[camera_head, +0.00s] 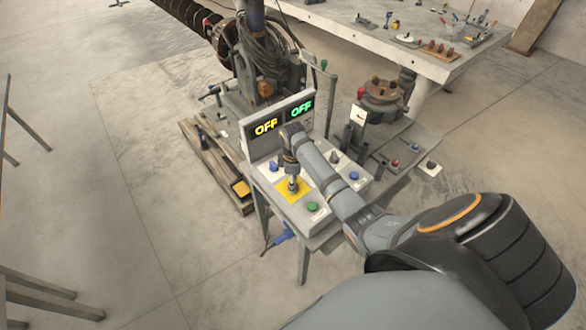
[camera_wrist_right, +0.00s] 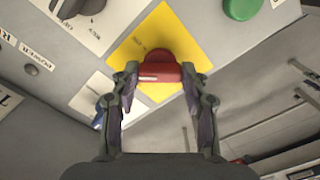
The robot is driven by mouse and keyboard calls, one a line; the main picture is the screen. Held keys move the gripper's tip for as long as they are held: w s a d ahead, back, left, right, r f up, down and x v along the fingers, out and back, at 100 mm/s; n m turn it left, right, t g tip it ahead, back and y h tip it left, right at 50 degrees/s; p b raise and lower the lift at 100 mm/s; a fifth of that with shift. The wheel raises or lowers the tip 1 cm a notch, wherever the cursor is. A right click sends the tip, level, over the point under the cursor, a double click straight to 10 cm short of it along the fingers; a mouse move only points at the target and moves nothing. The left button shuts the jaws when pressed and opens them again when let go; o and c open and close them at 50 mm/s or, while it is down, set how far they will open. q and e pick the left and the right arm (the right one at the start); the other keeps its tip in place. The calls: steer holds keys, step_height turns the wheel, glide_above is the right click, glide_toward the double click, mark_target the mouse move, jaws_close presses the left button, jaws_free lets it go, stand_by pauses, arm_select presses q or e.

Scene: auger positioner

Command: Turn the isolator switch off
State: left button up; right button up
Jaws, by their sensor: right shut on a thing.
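The isolator switch is a red knob (camera_wrist_right: 160,70) on a yellow plate (camera_wrist_right: 178,26) in the right wrist view. A white line runs across its handle, crosswise between the fingers. My right gripper (camera_wrist_right: 161,76) is shut on it, one finger at each end of the handle. In the head view my right gripper (camera_head: 292,186) points down over the yellow plate (camera_head: 305,187) and hides most of the knob. The display panel (camera_head: 283,106) behind reads OFF in yellow at left and OFF in green at right. My left gripper is not in view.
A green button (camera_head: 312,207), a blue button (camera_head: 354,175) and a black knob (camera_head: 335,157) sit close by on the console. The display stands just behind my gripper. A workbench (camera_head: 400,58) with tools is at the back.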

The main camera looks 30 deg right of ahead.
steer(key=n+p, duration=0.2)
steer(key=n, duration=0.2)
steer(key=shift+r+n, duration=0.1)
steer(key=shift+n, duration=0.2)
steer(key=shift+n+p, duration=0.95)
steer(key=shift+n, duration=0.95)
steer(key=o, duration=1.1)
steer(key=shift+o, duration=0.2)
steer(key=shift+r, duration=0.2)
step_height(320, 180, up, 11)
steer(key=shift+r, duration=0.2)
